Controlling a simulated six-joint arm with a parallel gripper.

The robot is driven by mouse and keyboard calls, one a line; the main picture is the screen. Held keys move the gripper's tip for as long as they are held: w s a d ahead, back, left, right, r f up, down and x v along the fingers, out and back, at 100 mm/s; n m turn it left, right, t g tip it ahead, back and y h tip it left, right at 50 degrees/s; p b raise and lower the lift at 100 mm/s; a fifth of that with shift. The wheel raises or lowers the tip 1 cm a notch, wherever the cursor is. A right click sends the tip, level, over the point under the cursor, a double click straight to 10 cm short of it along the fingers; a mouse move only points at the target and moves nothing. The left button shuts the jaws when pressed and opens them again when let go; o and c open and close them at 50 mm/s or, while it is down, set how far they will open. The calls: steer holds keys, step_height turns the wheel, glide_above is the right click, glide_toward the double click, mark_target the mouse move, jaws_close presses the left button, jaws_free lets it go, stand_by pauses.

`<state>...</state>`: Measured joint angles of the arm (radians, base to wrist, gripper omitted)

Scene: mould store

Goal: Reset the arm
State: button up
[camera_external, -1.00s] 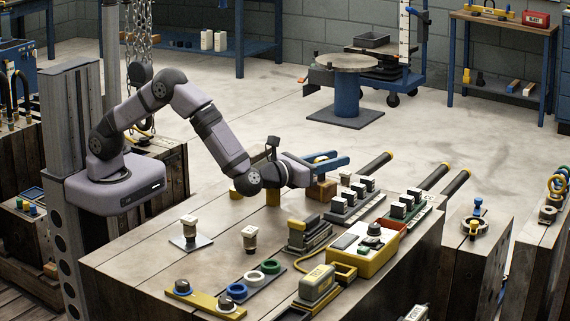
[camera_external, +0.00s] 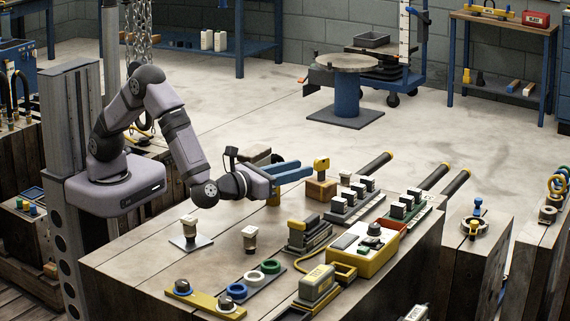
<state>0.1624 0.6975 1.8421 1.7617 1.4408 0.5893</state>
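My gripper (camera_external: 306,167) has blue fingers and hangs over the back part of the wooden bench (camera_external: 215,265), pointing right. Its two fingers look apart, with nothing seen between them. A wooden block with an upright yellow piece (camera_external: 321,167) stands just right of the fingertips, apart from them. My arm is bent, its elbow raised near the grey column and its wrist low above the bench's back left.
A yellow control box (camera_external: 362,258), a grey block with a yellow top (camera_external: 310,234) and a white-topped piece on a plate (camera_external: 190,230) stand on the bench. Racks of black-and-white pieces (camera_external: 355,197) and dark rods lie right.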

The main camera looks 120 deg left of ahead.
stand_by(0.3)
